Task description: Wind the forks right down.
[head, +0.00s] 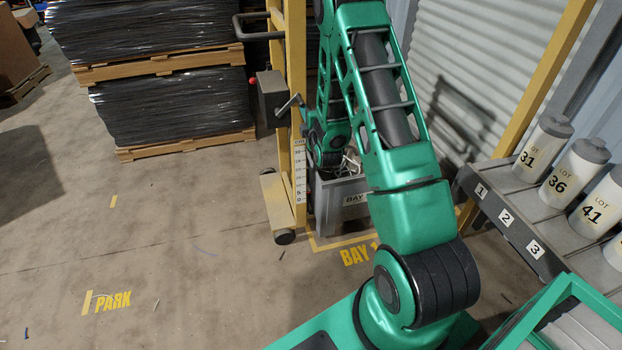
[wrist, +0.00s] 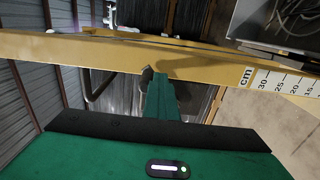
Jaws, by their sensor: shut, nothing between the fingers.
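The yellow lift truck (head: 282,190) stands left of my arm, with a grey winch box (head: 272,97) and a crank handle (head: 290,104) on its mast. A white cm scale (head: 299,170) runs down the mast; it also shows in the wrist view (wrist: 284,82). The forks are hidden, so their height cannot be read.
Wrapped black stacks on pallets (head: 165,75) stand behind at left. A shelf (head: 510,215) with numbered slots and LOT canisters (head: 575,172) is at right. Yellow BAY 1 and PARK markings are on the floor. The floor at left is mostly open, with small scraps.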

